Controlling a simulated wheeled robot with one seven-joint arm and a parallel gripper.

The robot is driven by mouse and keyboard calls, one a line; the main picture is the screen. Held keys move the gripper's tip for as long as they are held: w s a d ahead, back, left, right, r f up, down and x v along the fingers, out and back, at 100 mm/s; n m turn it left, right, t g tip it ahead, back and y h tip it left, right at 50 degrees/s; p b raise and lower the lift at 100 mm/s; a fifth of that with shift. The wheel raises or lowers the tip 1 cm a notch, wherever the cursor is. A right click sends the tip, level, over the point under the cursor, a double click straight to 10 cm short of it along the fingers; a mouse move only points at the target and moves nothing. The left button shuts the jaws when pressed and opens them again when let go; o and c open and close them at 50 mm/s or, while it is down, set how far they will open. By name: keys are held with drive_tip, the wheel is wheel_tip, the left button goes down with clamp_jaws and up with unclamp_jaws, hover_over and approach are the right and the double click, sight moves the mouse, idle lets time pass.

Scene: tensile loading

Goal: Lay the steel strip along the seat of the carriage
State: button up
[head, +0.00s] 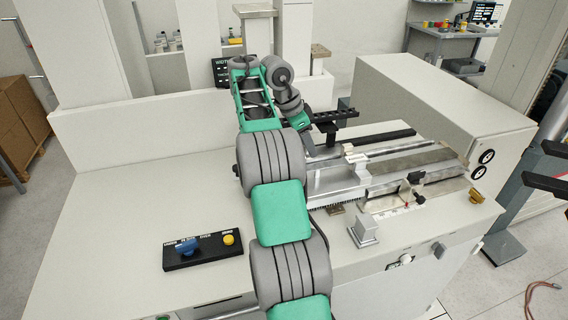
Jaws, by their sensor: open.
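My gripper (330,138) hangs at the end of my green and grey arm, above the back left part of the machine bed. It is small and dark here, with its jaws apart. The silvery carriage (338,182) sits on the bed just right of my arm, which hides its left part. Long flat metal pieces (415,165) lie to its right, running left to right. I cannot tell for sure which of them is the steel strip. I see nothing held in my gripper, though its fingertips are hard to make out.
A control box (205,250) with a blue knob and a yellow button sits at the front left of the white bench. A small metal block (364,231) stands at the front edge. A large white housing (435,120) rises at the back right. The bench's left part is clear.

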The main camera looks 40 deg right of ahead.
drive_tip(key=a+r+n+t, duration=0.2)
drive_tip(key=a+r+n, duration=0.2)
drive_tip(key=a+n, duration=0.45)
drive_tip(key=a+r+n+t, duration=0.3)
drive_tip(key=a+r+n, duration=0.15)
drive_tip(key=a, duration=0.65)
drive_tip(key=s+a+f+n+y, duration=0.1)
drive_tip(key=s+a+f+n, duration=0.2)
drive_tip(key=a, duration=0.4)
drive_tip(key=s+a+f+n+t+y, duration=0.1)
drive_tip(key=s+a+f+n, duration=0.2)
drive_tip(key=a, duration=0.4)
drive_tip(key=s+a+f+n+t+y, duration=0.1)
drive_tip(key=s+a+f+n+y, duration=0.1)
drive_tip(key=a, duration=0.6)
drive_tip(key=shift+s+f+n, duration=0.9)
drive_tip(key=shift+s+n, duration=0.2)
